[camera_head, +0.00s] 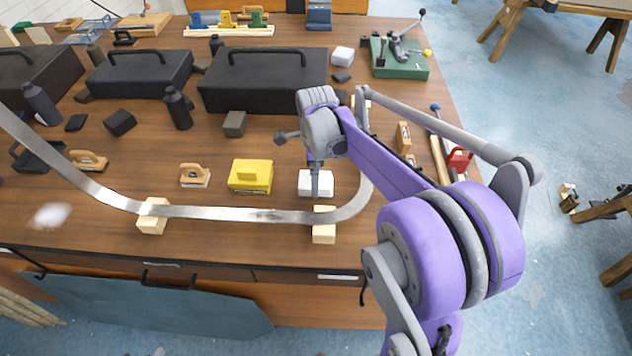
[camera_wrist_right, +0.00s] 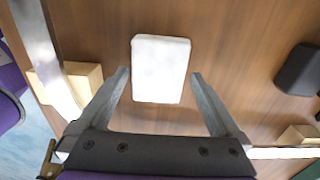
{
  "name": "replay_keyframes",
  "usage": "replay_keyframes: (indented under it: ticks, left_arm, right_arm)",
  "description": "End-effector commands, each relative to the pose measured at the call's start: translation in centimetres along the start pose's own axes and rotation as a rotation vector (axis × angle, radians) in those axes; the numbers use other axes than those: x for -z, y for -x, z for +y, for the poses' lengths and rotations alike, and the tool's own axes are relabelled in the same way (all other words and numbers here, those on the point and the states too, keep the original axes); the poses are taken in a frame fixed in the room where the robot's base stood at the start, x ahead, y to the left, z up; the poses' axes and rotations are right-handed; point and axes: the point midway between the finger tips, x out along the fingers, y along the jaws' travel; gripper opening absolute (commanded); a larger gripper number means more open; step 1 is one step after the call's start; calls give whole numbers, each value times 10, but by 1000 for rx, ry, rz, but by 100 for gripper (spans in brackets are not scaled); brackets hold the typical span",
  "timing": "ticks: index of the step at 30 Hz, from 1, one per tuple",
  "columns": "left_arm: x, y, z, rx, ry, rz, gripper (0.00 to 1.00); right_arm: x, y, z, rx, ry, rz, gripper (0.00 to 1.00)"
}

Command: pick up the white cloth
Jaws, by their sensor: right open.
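The white cloth (camera_head: 305,186) looks like a small folded, block-like white rectangle on the wooden workbench, just behind the curved metal strip. In the right wrist view the white cloth (camera_wrist_right: 160,60) lies flat, its near part between my fingertips. My right gripper (camera_head: 315,185) points down over it and hides part of it in the head view. In the wrist view the right gripper (camera_wrist_right: 160,74) is open, one finger on each side of the cloth, with gaps to both sides. I cannot tell its exact height above the bench. My left gripper is not in view.
A curved metal strip (camera_head: 235,214) on wooden blocks (camera_head: 153,216) runs in front of the cloth. A yellow box (camera_head: 250,176) stands left of it. Black cases (camera_head: 262,80) and a green-based tool (camera_head: 400,62) are farther back. A dark block (camera_wrist_right: 300,70) lies to the right in the wrist view.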

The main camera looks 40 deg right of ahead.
Motion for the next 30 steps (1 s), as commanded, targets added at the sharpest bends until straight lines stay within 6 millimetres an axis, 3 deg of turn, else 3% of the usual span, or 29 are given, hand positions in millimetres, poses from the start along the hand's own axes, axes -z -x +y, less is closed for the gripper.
replay_keyframes:
  ticks: [3,11,22,30]
  left_arm:
    - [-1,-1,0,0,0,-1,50]
    - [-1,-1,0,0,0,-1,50]
    - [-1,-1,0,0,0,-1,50]
    - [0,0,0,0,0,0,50]
  right_arm:
    - [0,-12,0,0,0,0,100]
    - [0,-14,0,0,0,0,100]
    - [0,-14,0,1,0,0,33]
    - [0,-10,0,1,0,0,32]
